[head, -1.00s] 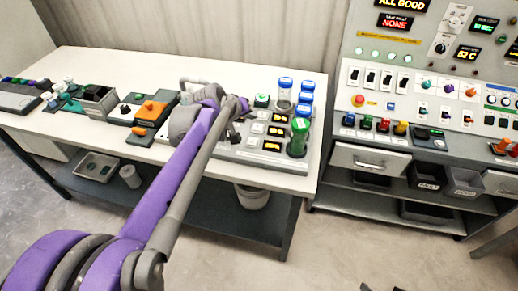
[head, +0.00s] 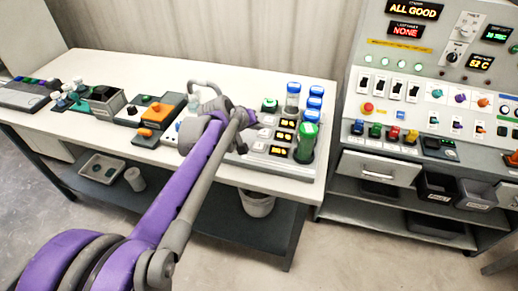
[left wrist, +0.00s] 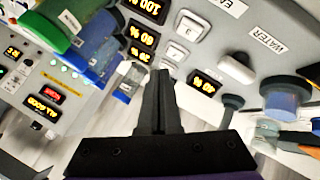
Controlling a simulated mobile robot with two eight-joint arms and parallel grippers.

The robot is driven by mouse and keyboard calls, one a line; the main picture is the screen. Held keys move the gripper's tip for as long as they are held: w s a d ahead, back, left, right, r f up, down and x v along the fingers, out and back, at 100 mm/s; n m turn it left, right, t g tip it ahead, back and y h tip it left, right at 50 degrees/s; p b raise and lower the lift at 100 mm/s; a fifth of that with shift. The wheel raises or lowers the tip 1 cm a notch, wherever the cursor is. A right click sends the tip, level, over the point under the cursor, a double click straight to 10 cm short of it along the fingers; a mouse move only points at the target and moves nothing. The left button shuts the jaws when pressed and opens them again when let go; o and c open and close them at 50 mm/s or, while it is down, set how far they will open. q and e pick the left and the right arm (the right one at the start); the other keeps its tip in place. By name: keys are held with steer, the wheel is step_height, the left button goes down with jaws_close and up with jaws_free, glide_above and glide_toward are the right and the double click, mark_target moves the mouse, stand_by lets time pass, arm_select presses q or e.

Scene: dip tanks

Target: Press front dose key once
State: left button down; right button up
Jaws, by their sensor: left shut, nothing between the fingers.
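The dosing unit (head: 236,172) is a grey console at the right end of the white table, with lit yellow displays and a column of pale dose keys. The front dose key (head: 259,147) is the key nearest me; in the left wrist view the key beside the "100 %" display (left wrist: 188,27) appears to be it. My left gripper (head: 240,146) is shut and empty, just left of the keys. Its dark fingers (left wrist: 162,75) also show in the left wrist view, with the keys beyond their tips; I cannot tell the gap. My right gripper is out of view.
A green bottle (head: 306,143) and several blue-capped bottles (head: 315,103) stand right of the keys. An orange-topped device (head: 158,113) sits to the left. A control panel (head: 425,110) stands beyond the table's right end.

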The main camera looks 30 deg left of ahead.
arm_select(q)
steer(key=b, duration=0.2)
glide_above(257, 148)
step_height(257, 148, down, 4)
steer(key=shift+d+f, duration=0.1)
steer(key=shift+f, duration=0.05)
steer(key=shift+f+b, duration=0.55)
steer(key=shift+f, duration=0.1)
stand_by(1.2)
steer(key=shift+f, duration=0.4)
steer(key=shift+f+b, duration=0.4)
steer(key=shift+f, duration=0.1)
stand_by(0.6)
steer(key=shift+r, duration=0.1)
steer(key=shift+r+p, duration=0.8)
